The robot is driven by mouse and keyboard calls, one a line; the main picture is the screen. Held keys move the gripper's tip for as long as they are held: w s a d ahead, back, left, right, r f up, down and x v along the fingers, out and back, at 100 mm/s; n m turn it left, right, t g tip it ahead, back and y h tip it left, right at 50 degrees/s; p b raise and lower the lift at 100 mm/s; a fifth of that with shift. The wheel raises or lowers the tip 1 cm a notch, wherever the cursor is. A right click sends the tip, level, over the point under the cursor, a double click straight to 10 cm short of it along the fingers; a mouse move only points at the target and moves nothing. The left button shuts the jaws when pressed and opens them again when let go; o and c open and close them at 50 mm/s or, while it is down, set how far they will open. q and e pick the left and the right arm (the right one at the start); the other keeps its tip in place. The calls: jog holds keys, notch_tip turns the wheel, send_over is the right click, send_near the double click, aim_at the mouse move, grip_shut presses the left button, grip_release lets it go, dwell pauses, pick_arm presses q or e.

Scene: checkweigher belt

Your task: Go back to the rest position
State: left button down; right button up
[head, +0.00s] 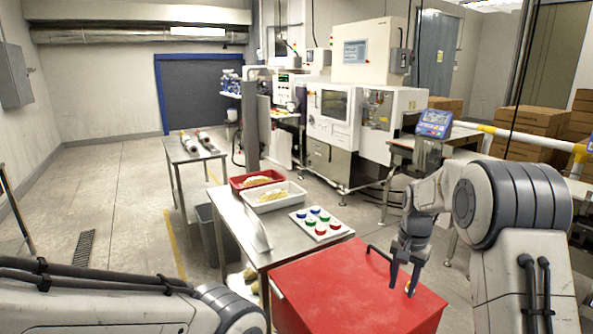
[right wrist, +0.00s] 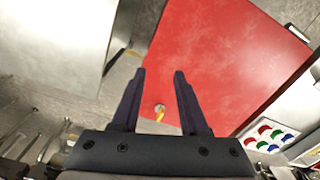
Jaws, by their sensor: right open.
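My right gripper (head: 402,280) hangs with its fingers pointing down at the right side of the red cabinet top (head: 345,295). In the right wrist view its two dark fingers (right wrist: 157,75) are apart with nothing between them at the tips. A small yellow and white item (right wrist: 160,112) shows between the fingers, seemingly on or near the red surface. My left arm (head: 130,305) crosses the lower left of the head view. Its gripper is outside the picture.
A steel table (head: 236,222) holds a red tray (head: 238,187), a white tray (head: 262,208) with tan contents, and a white board of coloured round pieces (head: 325,235). A grey bin (head: 210,240) stands beside it. A weigher display (head: 434,123) stands behind my right arm. The left floor is clear.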

jog(key=s+a+r+n, duration=0.3)
jog(key=s+a, duration=0.3)
jog(key=a, duration=0.2)
jog(key=s+a+r+n, duration=0.2)
jog(key=s+a+n, duration=0.2)
jog(key=s+a, duration=0.3)
jog(key=s+a+n, duration=0.3)
jog(key=s+n, duration=0.1)
jog(key=s, duration=0.6)
jog(key=s+a+n, duration=0.3)
jog(key=s+n, duration=0.1)
jog(key=s, duration=0.6)
jog(key=shift+s+f+y, duration=0.15)
jog(key=shift+f+y, duration=0.2)
jog(key=shift+y, duration=0.05)
